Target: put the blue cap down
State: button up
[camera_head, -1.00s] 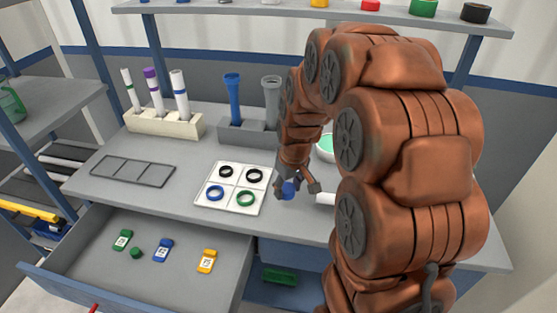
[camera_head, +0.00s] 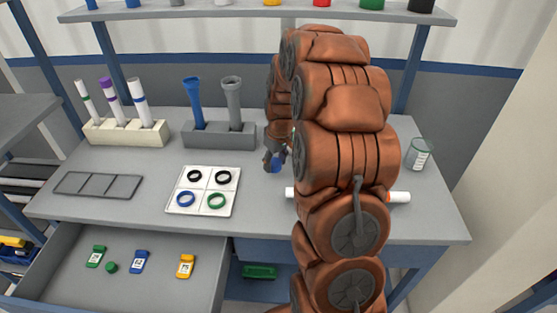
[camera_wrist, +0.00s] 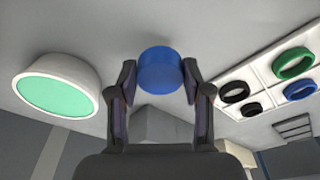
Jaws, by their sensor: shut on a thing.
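The blue cap (camera_wrist: 160,71) is held between the two fingertips of my gripper (camera_wrist: 158,78) in the wrist view. In the head view my gripper (camera_head: 275,162) is over the grey bench (camera_head: 258,213), to the right of the white tray, with the blue cap (camera_head: 276,166) just showing at its tips. I cannot tell whether the cap touches the bench. My arm hides part of the bench behind and to the right of it.
The white tray (camera_head: 203,189) holds black, blue and green rings. A white tube (camera_head: 398,197) lies behind my arm. A round white dish with a green face (camera_wrist: 60,88) is left in the wrist view. Racks (camera_head: 217,143) stand behind; an open drawer (camera_head: 150,283) is in front.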

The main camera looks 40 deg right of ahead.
aim_at(279, 162)
jog(key=shift+w+d+f+p, duration=0.2)
jog(key=shift+w+d, duration=0.4)
jog(key=shift+d, duration=0.2)
jog(key=shift+w+d+f+p, duration=0.1)
jog(key=shift+w+d+p, duration=0.1)
jog(key=shift+w+d, duration=0.5)
jog(key=shift+s+d+f+p, duration=0.15)
jog(key=shift+f+p, duration=0.55)
jog(key=shift+f, duration=1)
jog(key=shift+f, duration=0.15)
jog(key=o, duration=0.8)
jog(key=shift+o, duration=0.2)
notch_tip(279, 162, up, 12)
jog(key=s+b, duration=0.1)
jog(key=b, duration=0.2)
jog(key=shift+s, duration=0.4)
